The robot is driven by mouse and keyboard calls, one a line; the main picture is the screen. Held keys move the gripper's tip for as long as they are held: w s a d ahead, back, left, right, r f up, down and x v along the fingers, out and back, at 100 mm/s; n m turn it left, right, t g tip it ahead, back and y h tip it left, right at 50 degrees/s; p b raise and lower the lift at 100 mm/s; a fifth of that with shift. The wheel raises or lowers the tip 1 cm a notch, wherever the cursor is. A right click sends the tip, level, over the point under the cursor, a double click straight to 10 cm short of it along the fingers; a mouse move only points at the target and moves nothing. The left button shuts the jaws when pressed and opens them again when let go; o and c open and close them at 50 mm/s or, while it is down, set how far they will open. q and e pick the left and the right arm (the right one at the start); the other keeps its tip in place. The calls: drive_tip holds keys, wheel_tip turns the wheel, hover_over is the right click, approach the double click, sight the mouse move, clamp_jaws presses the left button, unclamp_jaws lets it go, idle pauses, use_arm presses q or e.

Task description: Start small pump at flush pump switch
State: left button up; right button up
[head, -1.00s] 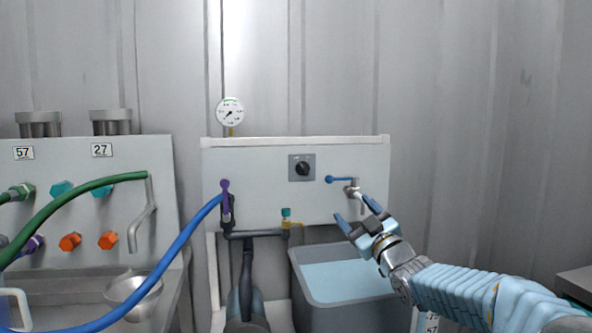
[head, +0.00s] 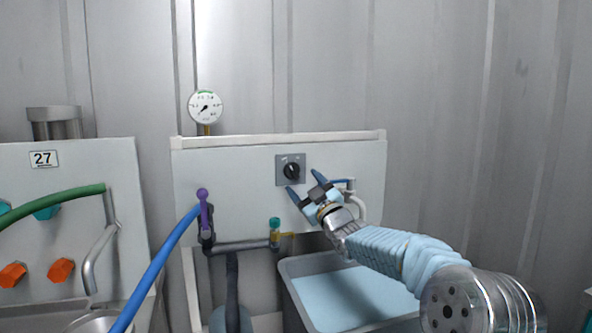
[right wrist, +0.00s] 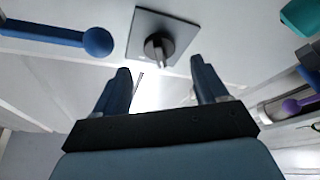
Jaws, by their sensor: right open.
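The flush pump switch is a black rotary knob (head: 291,171) on a grey square plate (head: 281,160) on the white panel. In the right wrist view the knob (right wrist: 159,48) lies ahead of my fingertips, slightly left of the middle between them. My right gripper (head: 304,182) is open and empty, just below and right of the knob in the head view. Its blue fingers (right wrist: 160,80) stand apart in the wrist view and do not touch the knob. My left gripper is not in view.
A blue-handled valve (head: 342,181) is right of the switch, partly behind my gripper; its handle (right wrist: 60,35) shows in the wrist view. A gauge (head: 205,106) stands above the panel. A water tub (head: 290,268) is below. A blue hose (head: 160,262) runs left.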

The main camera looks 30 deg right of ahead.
sight(295, 174)
drive_tip(key=p+x, duration=0.1)
drive_tip(key=x, duration=0.4)
drive_tip(key=shift+c, duration=0.3)
drive_tip(key=c, duration=1)
